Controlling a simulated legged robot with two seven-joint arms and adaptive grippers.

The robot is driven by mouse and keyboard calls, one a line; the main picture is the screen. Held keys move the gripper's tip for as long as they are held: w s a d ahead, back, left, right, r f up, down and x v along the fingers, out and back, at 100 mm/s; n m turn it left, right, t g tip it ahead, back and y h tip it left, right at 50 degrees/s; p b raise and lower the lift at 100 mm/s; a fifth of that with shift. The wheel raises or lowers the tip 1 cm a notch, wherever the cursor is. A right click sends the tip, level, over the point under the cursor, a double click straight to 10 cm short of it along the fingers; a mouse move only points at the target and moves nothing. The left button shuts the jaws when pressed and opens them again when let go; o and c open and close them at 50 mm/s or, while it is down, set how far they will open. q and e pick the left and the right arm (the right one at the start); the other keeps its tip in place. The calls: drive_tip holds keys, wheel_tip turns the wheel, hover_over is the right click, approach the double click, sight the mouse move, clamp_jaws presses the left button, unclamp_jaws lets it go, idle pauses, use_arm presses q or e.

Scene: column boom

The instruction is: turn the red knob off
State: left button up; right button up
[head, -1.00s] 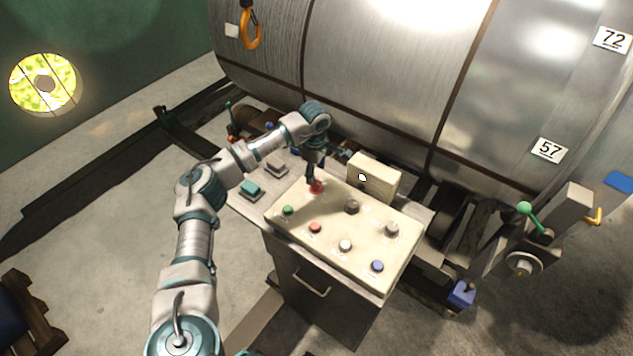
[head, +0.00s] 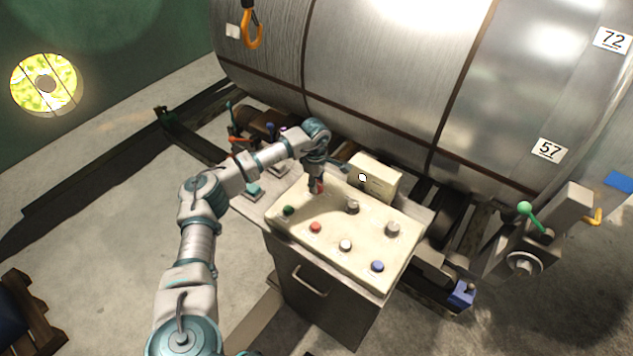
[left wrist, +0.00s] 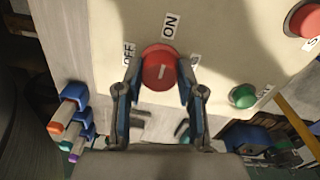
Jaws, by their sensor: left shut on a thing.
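The red knob (left wrist: 159,70) sits on the cream control panel (head: 330,218), with a pale mark on its face. In the left wrist view an ON label (left wrist: 171,26) stands beyond it and an OFF label (left wrist: 129,55) to its left. My left gripper (left wrist: 158,86) is shut on the knob, one finger on each side. In the head view my left gripper (head: 316,188) points down at the panel's far left corner and hides most of the knob. My right gripper is not in view.
The panel also bears a green button (head: 288,210), a red button (head: 315,227), a white button (head: 345,245), a blue button (head: 377,266) and two grey knobs. A cream box (head: 375,178) stands behind. A large metal drum (head: 380,70) lies beyond.

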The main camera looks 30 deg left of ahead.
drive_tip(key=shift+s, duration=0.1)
use_arm(q)
drive_tip(key=n+p, duration=0.2)
drive_tip(key=n, duration=0.3)
drive_tip(key=shift+r+n+p, duration=0.15)
drive_tip(key=shift+n+p, duration=0.15)
drive_tip(key=shift+p, duration=0.1)
drive_tip(key=n+p, duration=0.2)
drive_tip(key=n, duration=0.4)
drive_tip(key=shift+w+r, duration=0.1)
drive_tip(key=shift+n+p, duration=0.45)
drive_tip(key=shift+n, duration=0.25)
drive_tip(key=n+p, duration=0.1)
drive_tip(key=n, duration=0.3)
drive_tip(key=shift+w+n+p, duration=0.1)
drive_tip(key=shift+n+p, duration=0.3)
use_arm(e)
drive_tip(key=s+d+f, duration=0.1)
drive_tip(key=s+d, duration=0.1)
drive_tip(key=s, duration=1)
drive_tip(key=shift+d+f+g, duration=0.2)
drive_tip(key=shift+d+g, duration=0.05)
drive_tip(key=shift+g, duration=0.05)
use_arm(q)
drive_tip(key=o, duration=0.9)
drive_tip(key=shift+o, duration=1.2)
drive_tip(key=shift+f, duration=0.2)
